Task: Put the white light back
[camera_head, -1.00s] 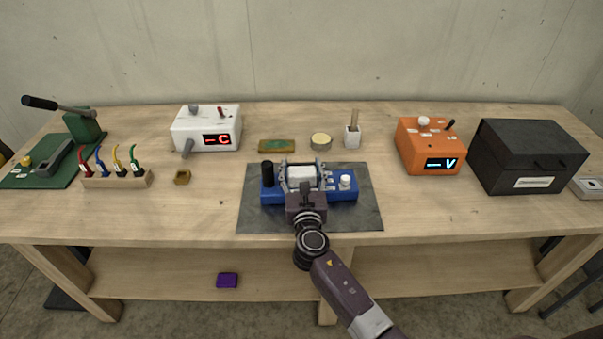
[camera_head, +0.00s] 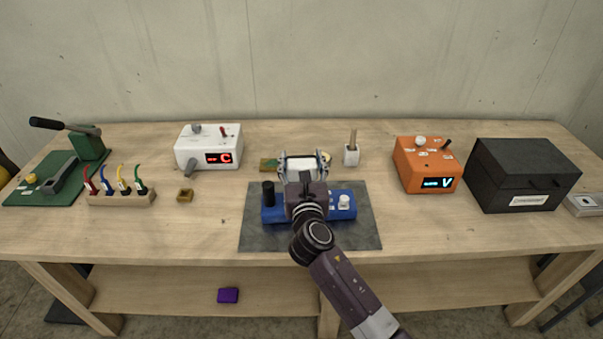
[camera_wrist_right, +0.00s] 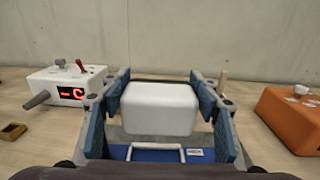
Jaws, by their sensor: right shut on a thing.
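A white rounded block, the white light (camera_head: 302,167), is between the fingers of my right gripper (camera_head: 303,162). The gripper is shut on it and holds it up above the blue base (camera_head: 341,203). In the right wrist view the white light (camera_wrist_right: 158,108) sits between the blue finger pads, with part of the blue base and a white outlined slot (camera_wrist_right: 155,151) below it. The blue base stands on a dark grey mat (camera_head: 262,237) and carries a black cylinder at its left and a white knob at its right. My left gripper is not in view.
Behind are a white box with a red display (camera_head: 208,146), a green-gold plate (camera_head: 268,164) and a small cup with a stick (camera_head: 351,156). An orange box (camera_head: 427,164) and a black case (camera_head: 520,175) stand right. A cable rack (camera_head: 120,198) stands left.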

